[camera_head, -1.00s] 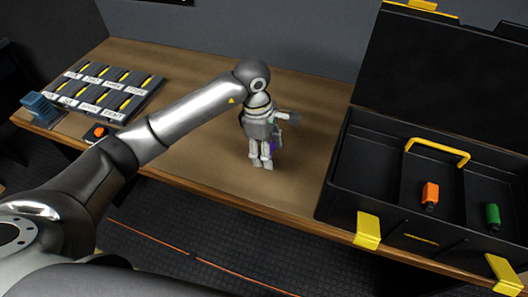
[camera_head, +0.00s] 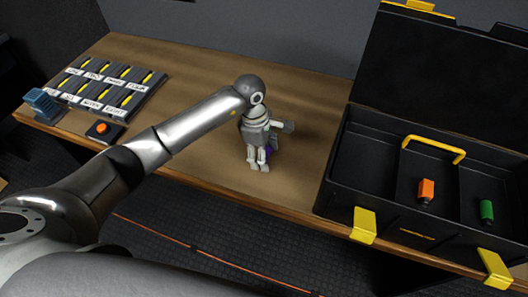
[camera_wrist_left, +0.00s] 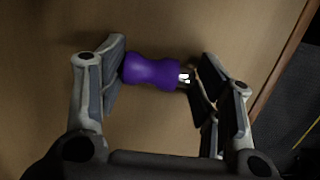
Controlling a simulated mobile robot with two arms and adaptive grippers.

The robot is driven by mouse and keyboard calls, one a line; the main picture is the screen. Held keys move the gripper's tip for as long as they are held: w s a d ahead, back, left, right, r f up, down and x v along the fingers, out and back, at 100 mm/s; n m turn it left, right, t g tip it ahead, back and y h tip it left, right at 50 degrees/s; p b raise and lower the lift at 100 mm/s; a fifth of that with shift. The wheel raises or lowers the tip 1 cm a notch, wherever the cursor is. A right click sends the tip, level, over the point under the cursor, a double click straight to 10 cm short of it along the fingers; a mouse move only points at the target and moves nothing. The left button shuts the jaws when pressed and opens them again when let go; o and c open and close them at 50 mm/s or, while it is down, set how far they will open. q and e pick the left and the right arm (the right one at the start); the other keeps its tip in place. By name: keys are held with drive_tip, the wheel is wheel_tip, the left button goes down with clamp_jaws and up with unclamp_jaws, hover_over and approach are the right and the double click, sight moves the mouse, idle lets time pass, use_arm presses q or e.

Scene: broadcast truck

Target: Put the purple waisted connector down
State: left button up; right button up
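The purple waisted connector (camera_wrist_left: 150,72) lies crosswise between the fingers of my left gripper in the left wrist view. Its purple end meets the left finger pad, and its silver tip (camera_wrist_left: 185,78) meets the right one. My left gripper (camera_wrist_left: 158,78) appears shut on it end to end. In the head view this gripper (camera_head: 258,165) points down low over the bare middle of the table (camera_head: 215,150). Only a bit of the connector (camera_head: 269,151) shows there, behind the fingers. I cannot tell whether it touches the tabletop. My right gripper is in neither view.
An open black toolbox (camera_head: 335,190) stands at the right, with an orange connector (camera_head: 426,190) and a green connector (camera_head: 487,211) inside. A labelled switch panel (camera_head: 112,90), a box with an orange button (camera_head: 102,129) and a blue item (camera_head: 42,104) are at the left.

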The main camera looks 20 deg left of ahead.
use_arm(q)
drive_tip(key=shift+o, duration=0.9)
drive_tip(key=shift+r, duration=0.25)
drive_tip(key=shift+a+r, duration=0.1)
drive_tip(key=shift+r, duration=0.25)
wheel_tip(320, 180, up, 11)
drive_tip(key=a+b, duration=0.1)
drive_tip(key=b, duration=0.2)
drive_tip(key=shift+a, duration=0.35)
